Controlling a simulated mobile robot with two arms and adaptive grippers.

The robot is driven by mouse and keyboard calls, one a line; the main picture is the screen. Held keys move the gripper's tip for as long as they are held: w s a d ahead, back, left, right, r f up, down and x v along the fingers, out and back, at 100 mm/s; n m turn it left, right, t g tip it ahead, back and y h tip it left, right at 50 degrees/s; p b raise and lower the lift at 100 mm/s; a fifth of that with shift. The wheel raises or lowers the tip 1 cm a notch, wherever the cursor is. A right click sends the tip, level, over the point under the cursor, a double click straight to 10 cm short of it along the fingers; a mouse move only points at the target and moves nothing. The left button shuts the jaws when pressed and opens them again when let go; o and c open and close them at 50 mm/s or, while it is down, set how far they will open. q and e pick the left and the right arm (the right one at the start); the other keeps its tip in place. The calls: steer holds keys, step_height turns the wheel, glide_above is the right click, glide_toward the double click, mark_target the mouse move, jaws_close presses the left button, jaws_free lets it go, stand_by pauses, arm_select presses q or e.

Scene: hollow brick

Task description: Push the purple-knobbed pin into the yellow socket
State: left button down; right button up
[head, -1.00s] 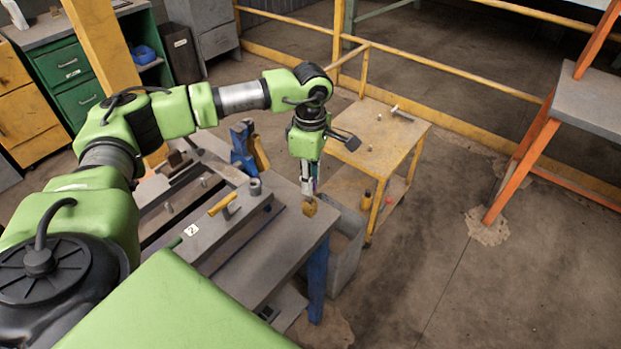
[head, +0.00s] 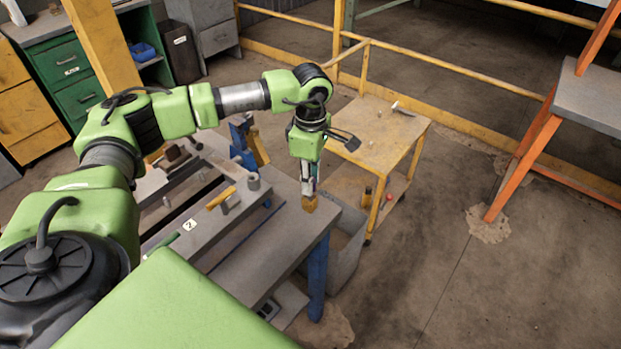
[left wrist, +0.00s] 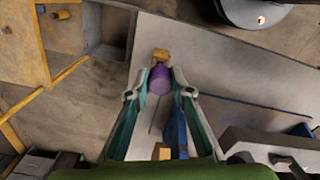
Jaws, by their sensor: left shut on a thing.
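My left gripper (head: 309,190) points down over the near right corner of the workbench. In the left wrist view its fingertips (left wrist: 159,86) are shut on the purple knob (left wrist: 159,80) of the pin. A small yellow-brown block, which looks like the yellow socket (left wrist: 160,55), shows right at the far side of the knob. In the head view this yellow block (head: 309,204) is just under the fingertips. The pin's shaft is hidden, so I cannot tell how deep it sits. My right gripper is not in view.
A yellow cart (head: 385,140) stands behind.

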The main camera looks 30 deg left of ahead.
arm_select(q)
steer(key=shift+f+b, duration=1.1)
steer(key=shift+f, duration=0.35)
steer(key=c, duration=1.7)
jaws_free()
step_height(320, 180, up, 12)
steer(key=shift+r, duration=0.1)
steer(key=shift+d, duration=0.1)
